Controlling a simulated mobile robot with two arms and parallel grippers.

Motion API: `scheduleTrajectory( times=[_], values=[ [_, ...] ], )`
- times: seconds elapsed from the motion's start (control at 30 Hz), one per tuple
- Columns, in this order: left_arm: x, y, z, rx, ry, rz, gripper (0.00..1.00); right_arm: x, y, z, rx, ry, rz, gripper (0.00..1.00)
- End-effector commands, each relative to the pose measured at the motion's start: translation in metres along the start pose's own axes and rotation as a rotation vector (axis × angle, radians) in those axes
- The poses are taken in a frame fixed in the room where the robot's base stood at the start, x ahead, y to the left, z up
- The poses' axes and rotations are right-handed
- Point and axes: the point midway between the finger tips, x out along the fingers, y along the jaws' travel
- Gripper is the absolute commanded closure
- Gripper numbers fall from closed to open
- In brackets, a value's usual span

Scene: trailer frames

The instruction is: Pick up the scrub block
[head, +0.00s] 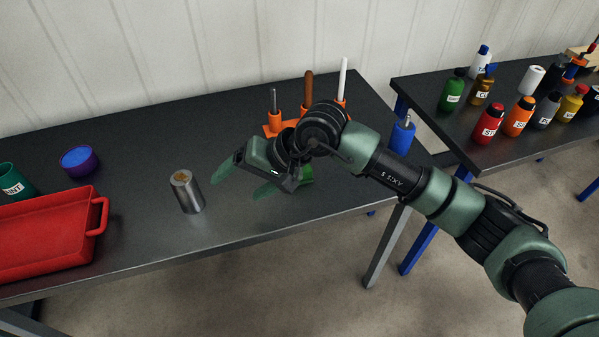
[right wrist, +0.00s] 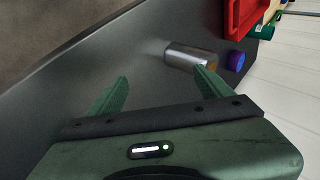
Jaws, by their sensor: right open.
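I see nothing that I can clearly name as the scrub block. A bright green thing (head: 307,172) shows on the table just behind my right gripper, mostly hidden by it, and I cannot tell what it is. My right gripper (head: 242,182) is open and empty above the table, its green fingers pointing left. A silver metal cylinder (head: 187,194) with a brownish top stands upright left of the fingertips. In the right wrist view the cylinder (right wrist: 190,58) shows beyond the right finger of my gripper (right wrist: 161,76), apparently not between the fingers. My left gripper is out of view.
A red tray (head: 50,238), a purple-blue round container (head: 80,160) and a green container (head: 14,181) are at the left. An orange holder (head: 272,128) with upright tools and a blue bottle (head: 402,136) stand behind my arm. Several bottles crowd the second table (head: 425,92).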

Motion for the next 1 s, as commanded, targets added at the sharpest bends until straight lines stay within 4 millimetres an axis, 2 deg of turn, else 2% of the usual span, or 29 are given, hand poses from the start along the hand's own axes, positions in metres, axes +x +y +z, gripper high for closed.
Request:
scheduleTrajectory(
  times=[0.03,0.1,0.2,0.3,0.57,0.73,0.87,1.0],
  values=[
    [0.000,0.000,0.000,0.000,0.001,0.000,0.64,-0.011,0.028,-0.023,-0.115,0.045,0.159,0.20],
    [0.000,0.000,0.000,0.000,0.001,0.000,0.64,-0.029,0.061,-0.048,-0.238,0.079,0.350,0.20],
    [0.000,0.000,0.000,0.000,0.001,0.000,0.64,-0.054,0.090,-0.072,-0.336,0.102,0.532,0.20],
    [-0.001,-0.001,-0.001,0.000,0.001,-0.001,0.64,-0.064,0.104,-0.083,-0.372,0.107,0.614,0.20],
    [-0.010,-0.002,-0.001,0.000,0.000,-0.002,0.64,-0.045,0.121,-0.089,-0.378,0.105,0.629,0.20],
    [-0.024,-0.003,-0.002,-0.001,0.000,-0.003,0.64,-0.025,0.134,-0.093,-0.375,0.102,0.626,0.20],
    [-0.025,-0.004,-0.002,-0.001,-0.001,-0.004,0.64,-0.011,0.144,-0.097,-0.377,0.104,0.625,0.20],
    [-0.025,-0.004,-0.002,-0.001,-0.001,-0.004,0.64,-0.006,0.147,-0.099,-0.379,0.107,0.626,0.20]
  ],
)
